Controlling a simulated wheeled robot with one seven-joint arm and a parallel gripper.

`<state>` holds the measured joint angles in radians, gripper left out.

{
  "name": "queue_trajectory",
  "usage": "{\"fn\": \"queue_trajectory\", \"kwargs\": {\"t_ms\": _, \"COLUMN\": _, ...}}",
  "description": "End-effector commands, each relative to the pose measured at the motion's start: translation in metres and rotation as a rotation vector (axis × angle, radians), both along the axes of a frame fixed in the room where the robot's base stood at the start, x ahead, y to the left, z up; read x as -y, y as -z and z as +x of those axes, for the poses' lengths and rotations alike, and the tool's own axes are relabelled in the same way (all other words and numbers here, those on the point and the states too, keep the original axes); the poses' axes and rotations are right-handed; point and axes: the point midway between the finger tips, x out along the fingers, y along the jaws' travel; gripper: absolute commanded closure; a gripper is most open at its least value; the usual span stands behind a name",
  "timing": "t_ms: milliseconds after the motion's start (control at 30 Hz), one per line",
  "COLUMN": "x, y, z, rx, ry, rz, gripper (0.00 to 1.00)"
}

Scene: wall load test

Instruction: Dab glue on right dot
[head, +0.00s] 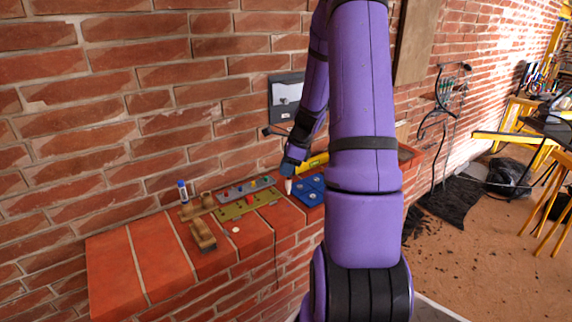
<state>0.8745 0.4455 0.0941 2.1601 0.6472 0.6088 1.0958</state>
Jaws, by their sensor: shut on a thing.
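My gripper (289,168) reaches down over the brick ledge at the left edge of the blue panel (309,190). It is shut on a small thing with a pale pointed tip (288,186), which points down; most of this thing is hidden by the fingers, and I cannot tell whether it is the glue. I cannot tell whether the tip touches the surface. The blue panel lies on the ledge and is partly hidden behind my arm. No mark on it can be made out clearly as the right dot. A small pale disc (236,230) lies at the ledge's front.
On the ledge (160,250) are a grey strip with coloured pieces (247,189), an olive board (233,210), a wooden block tool (202,236) and a white bottle with a blue cap (184,190). A yellow bar (313,163) lies behind. The ledge's left end is clear.

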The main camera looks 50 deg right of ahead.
Motion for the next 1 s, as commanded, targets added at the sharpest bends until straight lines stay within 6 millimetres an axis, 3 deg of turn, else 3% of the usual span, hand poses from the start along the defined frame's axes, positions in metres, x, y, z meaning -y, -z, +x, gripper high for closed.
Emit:
{"fn": "queue_trajectory", "kwargs": {"t_ms": 400, "x": 0.0, "y": 0.031, "z": -0.001, "rx": 0.0, "ry": 0.001, "rz": 0.0, "gripper": 1.0}}
{"fn": "queue_trajectory", "kwargs": {"t_ms": 1000, "x": 0.0, "y": 0.036, "z": 0.0, "rx": 0.001, "ry": 0.0, "rz": -0.001, "gripper": 1.0}}
